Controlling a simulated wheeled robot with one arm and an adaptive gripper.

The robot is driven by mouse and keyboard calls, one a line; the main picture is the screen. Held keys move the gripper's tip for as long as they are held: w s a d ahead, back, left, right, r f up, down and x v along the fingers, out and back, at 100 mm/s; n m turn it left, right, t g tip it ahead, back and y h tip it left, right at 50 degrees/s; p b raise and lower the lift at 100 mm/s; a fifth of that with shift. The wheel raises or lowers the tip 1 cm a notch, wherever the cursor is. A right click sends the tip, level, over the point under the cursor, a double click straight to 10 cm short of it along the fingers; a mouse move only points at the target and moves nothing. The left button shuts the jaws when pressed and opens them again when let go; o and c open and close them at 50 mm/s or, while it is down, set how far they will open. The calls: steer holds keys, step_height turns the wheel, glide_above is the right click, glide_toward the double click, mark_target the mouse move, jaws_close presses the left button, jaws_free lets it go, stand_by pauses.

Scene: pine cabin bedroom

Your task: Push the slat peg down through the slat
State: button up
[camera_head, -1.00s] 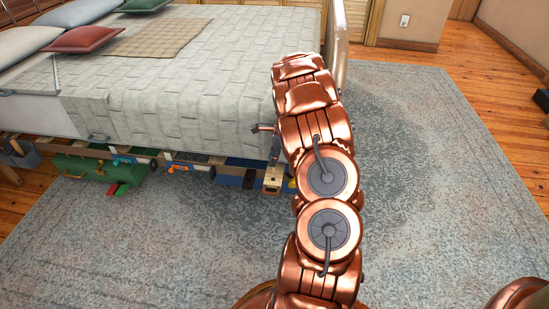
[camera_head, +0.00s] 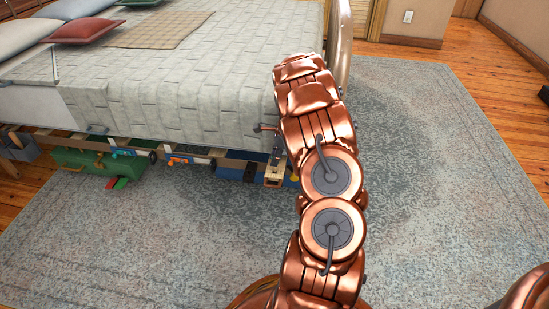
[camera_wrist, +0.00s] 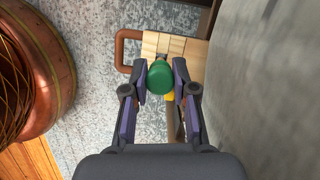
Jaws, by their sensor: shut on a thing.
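In the wrist view, my gripper (camera_wrist: 160,78) is closed around a round green piece (camera_wrist: 159,80), with a dark purple pad on either side. I see this piece from above, and I cannot tell for certain whether it is the slat peg. The pale wooden slat end (camera_wrist: 183,48) lies just beyond it. How deep anything sits in the slat is hidden. In the head view, the slat end (camera_head: 274,176) sticks out from under the bed corner. My gripper (camera_head: 276,158) shows small and dark just above it, partly hidden by my arm.
The bed (camera_head: 190,85) overhangs the slat, and its side fills the right of the wrist view. A copper-brown loop (camera_wrist: 122,48) stands beside the slat. A green case (camera_head: 98,163) and other items sit under the bed. The rug (camera_head: 440,170) is clear on the right.

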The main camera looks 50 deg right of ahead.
steer(key=shift+f+b, duration=0.65)
steer(key=shift+f, duration=0.3)
steer(key=shift+f+p, duration=0.4)
steer(key=shift+f, duration=0.75)
steer(key=o, duration=1)
steer(key=shift+r, duration=0.1)
steer(key=v, duration=1.2)
